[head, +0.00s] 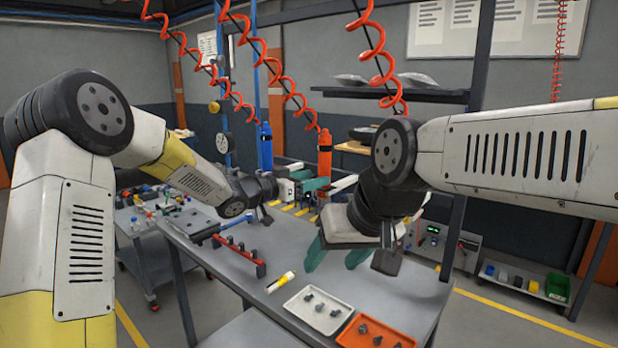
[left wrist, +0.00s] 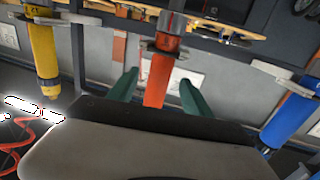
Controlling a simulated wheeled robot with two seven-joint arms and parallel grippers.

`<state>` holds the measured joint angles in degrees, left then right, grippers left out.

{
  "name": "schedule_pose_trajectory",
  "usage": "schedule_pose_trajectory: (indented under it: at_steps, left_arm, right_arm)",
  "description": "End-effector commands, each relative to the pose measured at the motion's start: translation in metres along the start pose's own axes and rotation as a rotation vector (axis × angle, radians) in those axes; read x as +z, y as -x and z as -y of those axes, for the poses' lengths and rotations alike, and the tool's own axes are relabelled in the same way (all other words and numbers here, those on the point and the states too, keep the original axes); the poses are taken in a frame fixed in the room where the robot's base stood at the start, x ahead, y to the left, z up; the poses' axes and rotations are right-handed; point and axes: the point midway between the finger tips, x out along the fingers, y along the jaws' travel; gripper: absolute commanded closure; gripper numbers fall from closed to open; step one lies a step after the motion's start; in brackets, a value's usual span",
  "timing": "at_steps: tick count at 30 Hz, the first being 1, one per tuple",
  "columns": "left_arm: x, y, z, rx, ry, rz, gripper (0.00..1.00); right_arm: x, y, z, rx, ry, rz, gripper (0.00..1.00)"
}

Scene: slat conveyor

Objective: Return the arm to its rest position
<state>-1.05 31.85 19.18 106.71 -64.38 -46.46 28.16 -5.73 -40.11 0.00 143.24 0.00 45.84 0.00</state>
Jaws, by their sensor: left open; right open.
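My left gripper (head: 308,180) is open, its teal fingers above the far part of the workbench. The orange hanging tool (head: 325,155) is right by these fingers. In the left wrist view, the orange tool (left wrist: 161,75) shows between the two spread fingers; whether they touch it I cannot tell. My right gripper (head: 337,256) is open and empty, pointing down over the workbench. Its arm comes in from the right, bent at the wrist.
The workbench (head: 415,290) holds a red-railed fixture (head: 240,252), a yellow marker (head: 281,282), a white tray (head: 320,325) and an orange tray (head: 350,338) with dark parts. A blue hanging tool (head: 266,148) and red coiled hoses (head: 372,50) hang above. A dark post (head: 483,70) stands behind my right arm.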

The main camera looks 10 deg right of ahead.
Motion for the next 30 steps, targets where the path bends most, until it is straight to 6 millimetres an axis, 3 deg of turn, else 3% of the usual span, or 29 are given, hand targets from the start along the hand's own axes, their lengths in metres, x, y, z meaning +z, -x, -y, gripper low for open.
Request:
schedule_pose_trajectory:
  at_steps: [11,16,20,23,26,30]
  left_arm:
    - [-0.002,0.01,0.001,-0.007,-0.003,0.004,0.42]
    - [-0.016,0.037,0.022,-0.149,-0.038,0.086,0.42]
    - [-0.031,0.095,0.047,-0.368,-0.055,0.221,0.42]
    - [-0.039,0.153,0.057,-0.536,-0.032,0.331,0.42]
    - [-0.04,0.217,0.052,-0.681,0.024,0.437,0.42]
    - [-0.029,0.305,0.021,-0.831,0.155,0.572,0.42]
  right_arm:
    - [0.0,0.0,0.0,0.0,0.0,0.0,0.42]
    - [0.0,0.0,0.0,0.0,0.0,0.0,0.42]
    - [0.0,0.0,0.0,0.0,0.0,0.0,0.42]
    - [0.0,0.0,0.0,0.0,0.0,0.0,0.42]
    - [0.0,0.0,0.0,0.0,0.0,0.0,0.42]
    - [0.0,0.0,0.0,0.0,0.0,0.0,0.42]
